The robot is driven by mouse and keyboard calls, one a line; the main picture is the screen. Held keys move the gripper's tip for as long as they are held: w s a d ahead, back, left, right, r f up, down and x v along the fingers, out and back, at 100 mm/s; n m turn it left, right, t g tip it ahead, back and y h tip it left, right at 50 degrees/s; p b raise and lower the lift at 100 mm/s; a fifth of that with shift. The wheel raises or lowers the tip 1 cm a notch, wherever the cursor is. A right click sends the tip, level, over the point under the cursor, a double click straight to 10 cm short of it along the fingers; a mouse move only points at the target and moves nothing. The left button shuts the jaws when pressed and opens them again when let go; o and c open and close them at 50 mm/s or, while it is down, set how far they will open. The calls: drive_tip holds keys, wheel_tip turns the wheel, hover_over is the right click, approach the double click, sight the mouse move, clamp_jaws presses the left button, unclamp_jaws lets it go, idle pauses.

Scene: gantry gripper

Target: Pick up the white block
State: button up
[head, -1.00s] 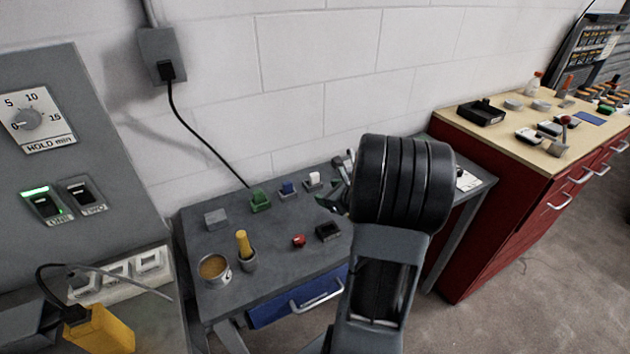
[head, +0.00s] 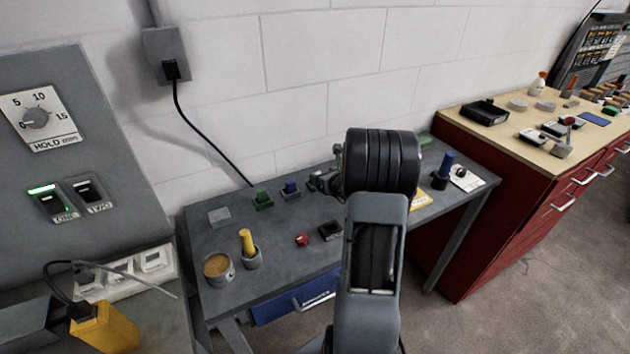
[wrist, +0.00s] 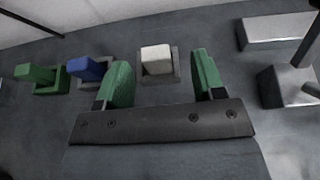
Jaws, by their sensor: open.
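The white block (wrist: 156,58) sits upright in a small dark grey holder (wrist: 173,78) in the wrist view. My gripper (wrist: 161,66) is open, with one green finger to the left of the block and one to the right. The fingers appear apart from the block, and nothing is held.
A blue block (wrist: 87,69) and a green block (wrist: 38,74) stand in holders left of the white one. A light grey block (wrist: 275,31) lies to the right. A can (head: 218,270), a yellow-handled tool (head: 246,242) and a red button (head: 302,240) are nearer the front.

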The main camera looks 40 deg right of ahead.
sight(316, 173)
drive_tip(key=x, duration=0.1)
drive_tip(key=p+x, duration=0.1)
drive_tip(key=x, duration=0.3)
drive_tip(key=shift+a, duration=0.25)
drive_tip(key=c, duration=1)
